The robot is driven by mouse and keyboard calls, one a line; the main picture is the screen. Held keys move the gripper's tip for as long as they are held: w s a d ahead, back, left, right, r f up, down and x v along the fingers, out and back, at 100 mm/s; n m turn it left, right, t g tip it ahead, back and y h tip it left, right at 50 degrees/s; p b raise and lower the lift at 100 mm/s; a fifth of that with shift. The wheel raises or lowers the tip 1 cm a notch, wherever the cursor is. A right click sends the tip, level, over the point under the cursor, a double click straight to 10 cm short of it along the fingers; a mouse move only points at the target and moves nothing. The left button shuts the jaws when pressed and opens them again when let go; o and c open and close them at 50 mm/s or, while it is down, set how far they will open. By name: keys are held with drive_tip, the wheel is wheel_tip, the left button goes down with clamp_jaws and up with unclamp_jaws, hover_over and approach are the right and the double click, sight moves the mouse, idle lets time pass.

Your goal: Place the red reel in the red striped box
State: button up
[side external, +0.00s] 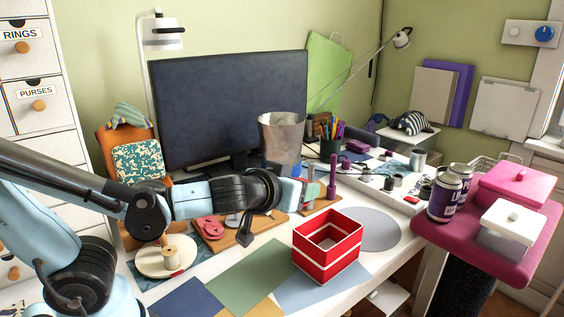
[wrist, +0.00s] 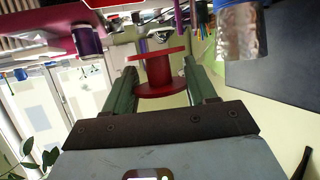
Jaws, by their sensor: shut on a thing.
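The red reel (wrist: 158,70) sits between the two green fingers of my gripper (wrist: 160,85) in the wrist view, its two flanges and hub visible. My gripper is shut on it. In the side external view my gripper (side external: 302,190) is held above the back of the desk, to the left of an upright dark pink post; the reel is hard to make out there. The red striped box (side external: 318,266), red with white bands and open at the top, stands on the desk, below and slightly right of my gripper and apart from it.
The dark pink post (side external: 332,178) stands on a wooden base close to my gripper. A metallic bin (side external: 282,135) and a monitor (side external: 230,105) are behind. A grey round mat (side external: 366,229) is right of the box. A thread spool (side external: 171,257) lies front left.

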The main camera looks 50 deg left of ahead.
drive_tip(key=s+a+f+n+g+y, duration=0.1)
drive_tip(key=a+f+n+g+y, duration=0.2)
drive_tip(key=a+n+g, duration=0.6)
drive_tip(key=s+a+f+n+g+y, duration=0.1)
drive_tip(key=a+f+n+g+y, duration=0.2)
drive_tip(key=a+n+g, duration=0.6)
drive_tip(key=shift+s+a+f+n+y, duration=0.3)
drive_tip(key=shift+a+y, duration=0.6)
drive_tip(key=shift+a, duration=1.05)
drive_tip(key=shift+w+f, duration=0.1)
drive_tip(key=shift+f, duration=0.05)
wheel_tip(320, 180, down, 10)
drive_tip(key=shift+r, duration=0.25)
